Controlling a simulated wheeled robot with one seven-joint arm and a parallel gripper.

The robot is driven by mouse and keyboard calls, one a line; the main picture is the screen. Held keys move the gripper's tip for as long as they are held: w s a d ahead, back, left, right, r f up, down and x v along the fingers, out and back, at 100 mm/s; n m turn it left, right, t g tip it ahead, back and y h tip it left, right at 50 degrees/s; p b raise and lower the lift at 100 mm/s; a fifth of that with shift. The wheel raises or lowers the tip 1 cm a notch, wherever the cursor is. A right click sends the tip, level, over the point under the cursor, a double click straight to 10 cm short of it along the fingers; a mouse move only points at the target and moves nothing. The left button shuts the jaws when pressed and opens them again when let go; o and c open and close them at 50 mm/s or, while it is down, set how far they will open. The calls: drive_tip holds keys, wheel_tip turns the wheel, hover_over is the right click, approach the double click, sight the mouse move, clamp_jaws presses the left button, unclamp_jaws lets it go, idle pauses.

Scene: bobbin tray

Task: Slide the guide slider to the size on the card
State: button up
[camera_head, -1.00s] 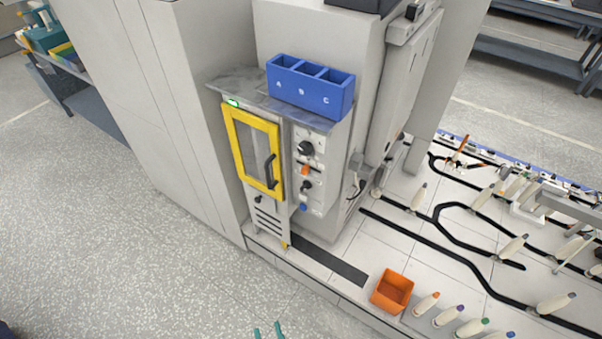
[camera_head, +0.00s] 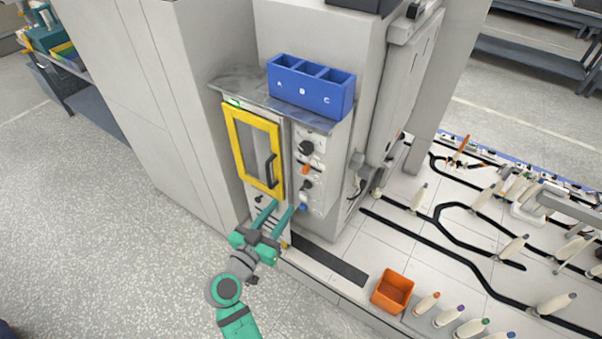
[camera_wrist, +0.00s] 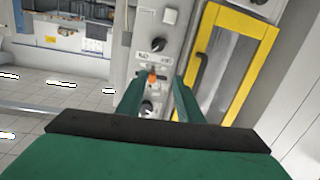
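The control panel (camera_head: 311,150) stands to the right of a yellow-framed door. A small orange knob (camera_head: 305,170), which looks like the guide slider, sits on it between dark round knobs. The orange knob also shows in the wrist view (camera_wrist: 152,79), seen between my fingers, with a dark knob on either side of it. My gripper (camera_head: 282,206) is open and empty, its two teal fingers apart, in front of the panel's lower part and below the orange knob in the picture. I cannot make out a size card or any size marks; the panel's small labels are too small to read.
The yellow-framed door (camera_head: 235,150) with a dark handle is left of the panel. An orange box (camera_head: 381,298) and several bobbins are at the lower right. Floor at left is clear.

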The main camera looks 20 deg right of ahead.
drive_tip(key=m+g+h, duration=0.1)
drive_tip(key=m+h, duration=0.1)
approach(304, 171)
drive_tip(key=v, duration=0.2)
drive_tip(key=x, duration=1.1)
clamp_jaws()
